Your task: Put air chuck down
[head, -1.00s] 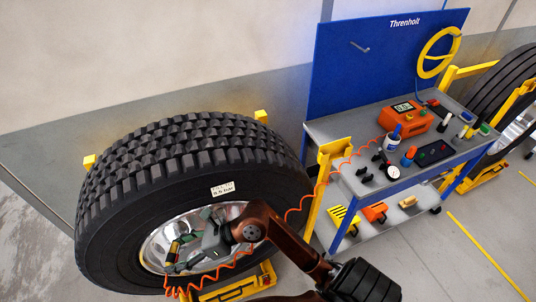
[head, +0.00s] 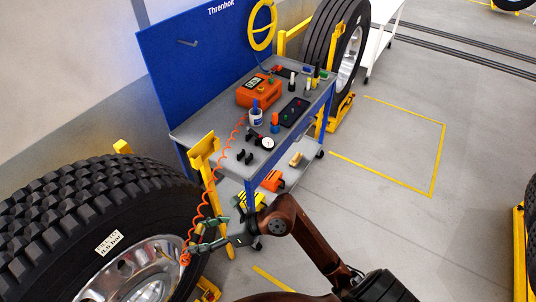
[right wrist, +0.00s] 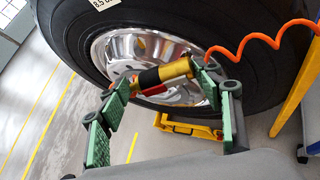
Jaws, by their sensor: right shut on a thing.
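My right gripper (head: 208,238) is shut on the air chuck, in front of the right side of the big tyre. In the right wrist view the air chuck (right wrist: 163,75), with yellow ends, a black middle and a red part, lies between the green finger pads, before the silver rim. In the head view it is mostly hidden by the gripper. The coiled orange hose (head: 206,195) runs from the gripper up to the workbench (head: 215,135). My left gripper is not in view.
The bench top holds an orange box (head: 259,90), a white cup (head: 256,117), a dial gauge (head: 267,142), and black holders (head: 245,156) near the front left edge. A yellow post (head: 205,160) stands between tyre (head: 75,220) and bench.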

